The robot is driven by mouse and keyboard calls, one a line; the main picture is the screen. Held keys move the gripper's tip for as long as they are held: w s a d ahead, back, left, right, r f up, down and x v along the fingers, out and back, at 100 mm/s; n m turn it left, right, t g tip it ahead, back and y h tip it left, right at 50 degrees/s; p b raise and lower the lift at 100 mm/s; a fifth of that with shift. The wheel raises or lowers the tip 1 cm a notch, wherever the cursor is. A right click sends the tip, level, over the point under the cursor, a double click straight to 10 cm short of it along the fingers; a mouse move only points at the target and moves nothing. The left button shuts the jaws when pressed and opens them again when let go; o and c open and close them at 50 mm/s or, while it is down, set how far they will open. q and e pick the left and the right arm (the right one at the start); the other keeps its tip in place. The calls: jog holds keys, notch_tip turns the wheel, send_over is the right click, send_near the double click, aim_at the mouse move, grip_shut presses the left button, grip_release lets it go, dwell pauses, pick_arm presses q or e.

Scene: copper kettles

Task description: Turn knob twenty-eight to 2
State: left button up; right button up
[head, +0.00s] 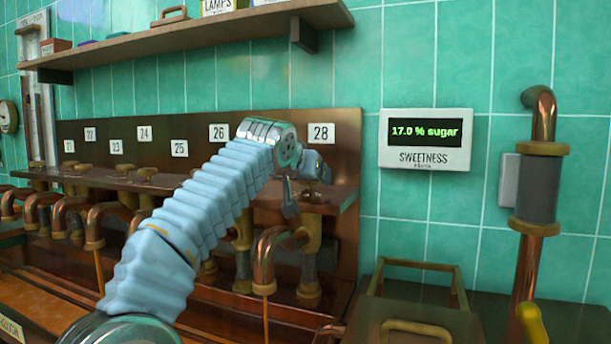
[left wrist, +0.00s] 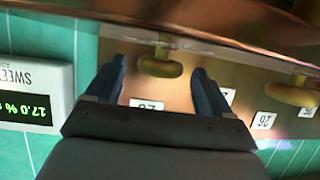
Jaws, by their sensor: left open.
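The plate marked 28 (head: 321,133) is on the wooden back panel, at the right end of a row of numbered plates. Knob twenty-eight (left wrist: 160,66) is a brass knob in the left wrist view, which is upside down. My left gripper (head: 305,192) is in front of that knob in the head view and largely hides it. In the left wrist view its two dark fingers (left wrist: 160,72) are apart, one on each side of the knob, with gaps visible. The knob's setting marks cannot be read. My right gripper is not in view.
A white sweetness display (head: 425,140) reads 17.0 % sugar on the green tiled wall. Copper spouts (head: 268,255) and brass fittings stand below the panel. A shelf (head: 200,35) hangs above. A copper pipe (head: 530,260) rises at right, beside a brass-handled box (head: 415,310).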

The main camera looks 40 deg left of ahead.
pick_arm(q)
jog(key=shift+c, duration=0.2)
jog(key=c, duration=1)
jog(key=shift+w+d+f+n+g+y, duration=0.1)
jog(key=shift+w+d+n+g+y, duration=0.1)
jog(key=shift+n+g+y, duration=0.3)
jog(key=shift+w+d+n+g+y, duration=0.1)
jog(key=shift+d+n+g+y, duration=0.1)
jog(key=shift+n+y, duration=0.5)
jog(key=shift+n+g+y, duration=0.8)
jog(key=shift+n+y, duration=0.3)
jog(key=o, duration=1)
jog(key=shift+o, duration=0.2)
